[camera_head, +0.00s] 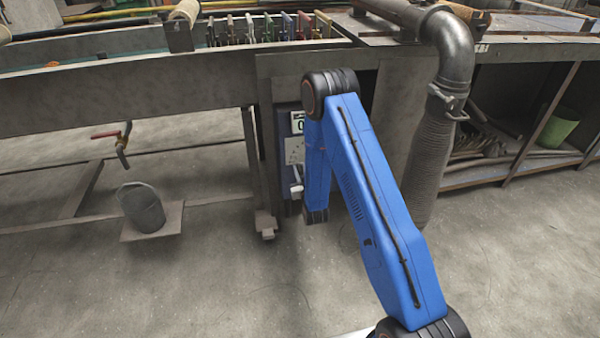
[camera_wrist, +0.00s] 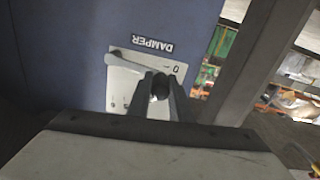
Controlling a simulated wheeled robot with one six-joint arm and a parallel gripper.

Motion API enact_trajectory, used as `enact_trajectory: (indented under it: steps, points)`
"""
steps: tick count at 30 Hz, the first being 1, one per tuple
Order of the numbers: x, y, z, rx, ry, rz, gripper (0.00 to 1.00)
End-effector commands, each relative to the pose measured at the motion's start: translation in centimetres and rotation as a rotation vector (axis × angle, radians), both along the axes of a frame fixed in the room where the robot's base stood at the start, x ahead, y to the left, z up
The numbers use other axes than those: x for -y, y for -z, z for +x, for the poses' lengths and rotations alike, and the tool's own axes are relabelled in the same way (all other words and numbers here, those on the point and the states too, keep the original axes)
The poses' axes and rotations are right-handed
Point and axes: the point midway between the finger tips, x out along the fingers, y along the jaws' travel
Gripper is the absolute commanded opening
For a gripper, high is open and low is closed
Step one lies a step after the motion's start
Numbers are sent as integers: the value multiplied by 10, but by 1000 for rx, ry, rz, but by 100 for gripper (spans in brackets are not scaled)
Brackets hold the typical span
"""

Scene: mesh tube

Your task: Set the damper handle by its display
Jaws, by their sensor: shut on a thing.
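The damper panel is a blue-grey box (camera_wrist: 60,60) with an upside-down DAMPER label (camera_wrist: 153,45) and a white scale plate (camera_wrist: 122,82) in the wrist view. A grey damper handle (camera_wrist: 138,64) runs from the plate's upper left to a dark knob. My gripper (camera_wrist: 161,88) is shut on the knob end, with one finger on each side. In the head view the display (camera_head: 297,122) shows on the box, with one digit like 0 visible; my blue arm hides the rest. Part of the scale plate (camera_head: 294,150) shows below it.
A steel bench frame (camera_head: 255,160) stands close left of the box. A ribbed hose and bent pipe (camera_head: 431,150) hang to the right. A grey bucket (camera_head: 142,207) and a red-handled valve (camera_head: 108,134) are at left. The floor in front is clear.

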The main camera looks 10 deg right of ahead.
Motion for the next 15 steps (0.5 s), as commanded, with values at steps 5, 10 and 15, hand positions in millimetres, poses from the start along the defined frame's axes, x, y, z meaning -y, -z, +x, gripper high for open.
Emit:
enact_trajectory:
  steps: [5,10,15]
  points:
    - [3,-12,0,1,1,129,0]
    - [7,-24,0,1,1,276,0]
    - [12,-34,0,0,1,414,0]
